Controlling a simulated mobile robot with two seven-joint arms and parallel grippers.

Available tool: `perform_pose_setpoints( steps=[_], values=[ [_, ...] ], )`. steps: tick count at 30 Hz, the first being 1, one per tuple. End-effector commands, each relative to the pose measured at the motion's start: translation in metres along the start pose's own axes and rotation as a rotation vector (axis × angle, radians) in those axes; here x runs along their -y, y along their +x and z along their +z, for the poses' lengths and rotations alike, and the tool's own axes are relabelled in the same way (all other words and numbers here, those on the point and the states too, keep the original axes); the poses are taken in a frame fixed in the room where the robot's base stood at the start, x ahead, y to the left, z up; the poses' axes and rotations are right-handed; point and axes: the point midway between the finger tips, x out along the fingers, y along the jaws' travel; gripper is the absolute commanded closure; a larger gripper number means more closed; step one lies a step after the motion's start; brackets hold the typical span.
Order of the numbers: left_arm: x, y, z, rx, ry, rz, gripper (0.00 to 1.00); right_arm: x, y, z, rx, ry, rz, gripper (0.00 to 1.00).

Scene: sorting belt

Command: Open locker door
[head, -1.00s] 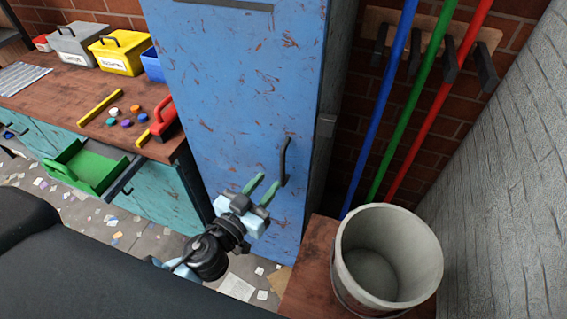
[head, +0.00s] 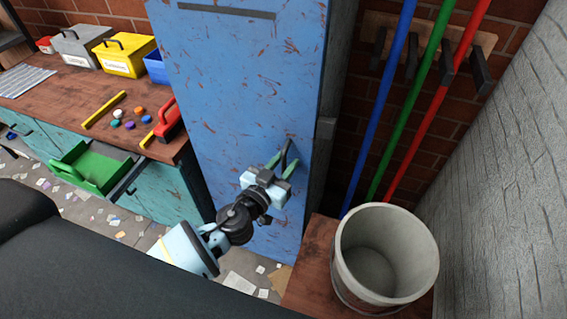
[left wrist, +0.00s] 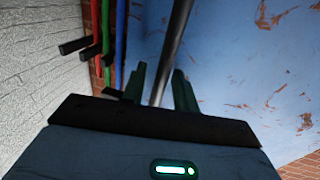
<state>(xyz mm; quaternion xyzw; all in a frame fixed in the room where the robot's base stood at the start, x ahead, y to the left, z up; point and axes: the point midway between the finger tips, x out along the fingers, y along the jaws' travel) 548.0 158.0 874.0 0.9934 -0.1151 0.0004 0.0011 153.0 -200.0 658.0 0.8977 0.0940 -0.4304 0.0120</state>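The blue locker door (head: 240,90) with rusty scuffs stands upright in the middle of the head view and looks shut. Its dark bar handle (head: 289,150) is on the door's right side; it also shows in the left wrist view (left wrist: 175,45). My left gripper (head: 283,162) is at the handle. In the left wrist view its two green fingers (left wrist: 160,88) stand on either side of the bar, with gaps, so it is open around the handle and not gripping it. My right gripper is not in view.
A grey bucket (head: 341,268) stands on a wooden surface (head: 308,285) right of the locker. Blue, green and red poles (head: 436,95) hang behind it.

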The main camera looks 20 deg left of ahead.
Motion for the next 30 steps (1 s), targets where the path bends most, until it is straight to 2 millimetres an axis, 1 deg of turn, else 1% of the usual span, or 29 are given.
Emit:
perform_pose_setpoints(
  steps=[5,6,12,13,23,26,30],
  values=[
    [0.000,0.000,0.001,0.001,0.000,0.000,0.70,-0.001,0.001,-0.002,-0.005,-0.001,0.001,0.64],
    [0.000,0.000,0.001,0.001,0.000,0.000,0.72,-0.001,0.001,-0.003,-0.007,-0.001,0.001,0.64],
    [0.000,0.000,0.001,0.001,0.000,0.000,0.98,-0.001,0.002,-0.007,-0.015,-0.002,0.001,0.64],
    [0.000,0.000,0.001,0.001,0.000,0.000,1.00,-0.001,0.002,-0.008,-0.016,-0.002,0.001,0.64],
    [0.000,-0.001,0.001,0.001,-0.001,0.004,1.00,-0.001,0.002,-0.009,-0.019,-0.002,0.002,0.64],
    [0.000,-0.004,0.001,0.002,-0.001,0.018,1.00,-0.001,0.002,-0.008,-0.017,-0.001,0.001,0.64],
    [-0.001,-0.015,0.002,0.003,-0.001,0.064,1.00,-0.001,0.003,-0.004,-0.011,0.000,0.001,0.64]
  ],
)
